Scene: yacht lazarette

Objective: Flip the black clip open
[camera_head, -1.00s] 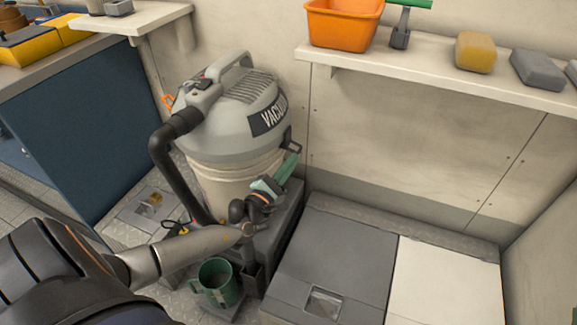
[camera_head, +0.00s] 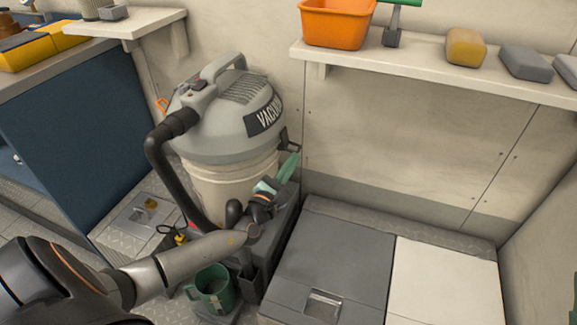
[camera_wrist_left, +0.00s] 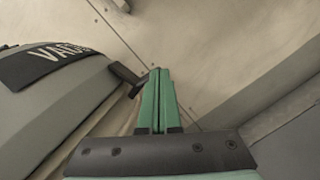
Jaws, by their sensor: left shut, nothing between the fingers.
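The grey vacuum (camera_head: 225,120) stands on a dark base, with its lid on a cream drum. The black clip (camera_head: 290,147) sticks out at the right side of the lid's rim. It also shows in the left wrist view (camera_wrist_left: 124,74), left of my fingertips. My left gripper (camera_head: 291,158) has green fingers, shut and empty, pointing up just below the clip. In the left wrist view the fingertips (camera_wrist_left: 158,73) lie close beside the clip's end; I cannot tell whether they touch. A teal sliver (camera_head: 575,291) at the right edge may be my right gripper; its fingers are not readable.
The black hose (camera_head: 158,170) curves down the drum's left side. A green mug (camera_head: 213,290) stands below my left forearm. A shelf (camera_head: 345,58) with an orange bin (camera_head: 337,22) is above right. Grey (camera_head: 335,250) and white (camera_head: 445,285) lockers lie right.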

